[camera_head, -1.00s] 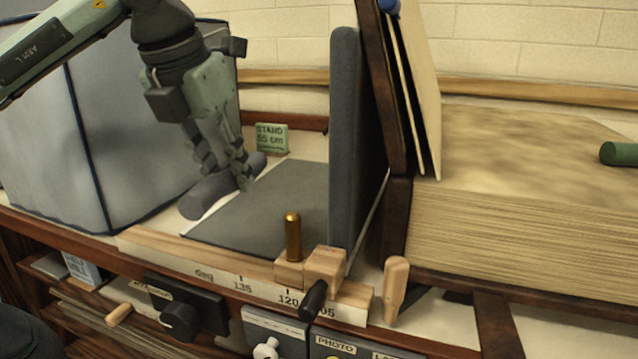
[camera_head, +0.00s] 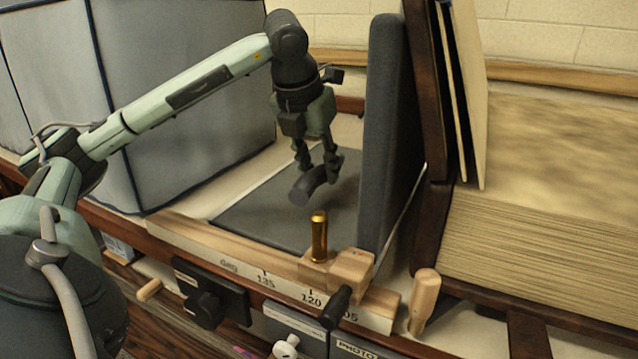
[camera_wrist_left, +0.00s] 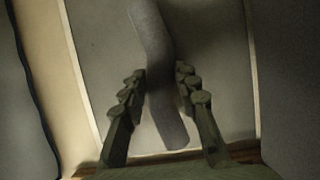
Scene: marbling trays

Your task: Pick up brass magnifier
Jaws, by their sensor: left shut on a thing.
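A brass cylinder (camera_head: 319,235), which may be the magnifier, stands upright on a small wooden block (camera_head: 340,268) at the front ledge. My left gripper (camera_head: 318,172) is behind it and higher up, apart from it. The left gripper is shut on a dark grey, soft-looking bent roll (camera_head: 303,191), over the grey mat (camera_head: 262,216). In the left wrist view the grey roll (camera_wrist_left: 155,40) runs between the two fingers (camera_wrist_left: 158,84), with one finger on each side. My right gripper is not in view.
A grey padded panel (camera_head: 385,120) stands upright right of the mat, beside a dark wooden frame (camera_head: 425,100). A big grey-blue box (camera_head: 180,60) stands at the left. A wooden scale strip (camera_head: 225,249) with a black knob (camera_head: 335,307) lines the front.

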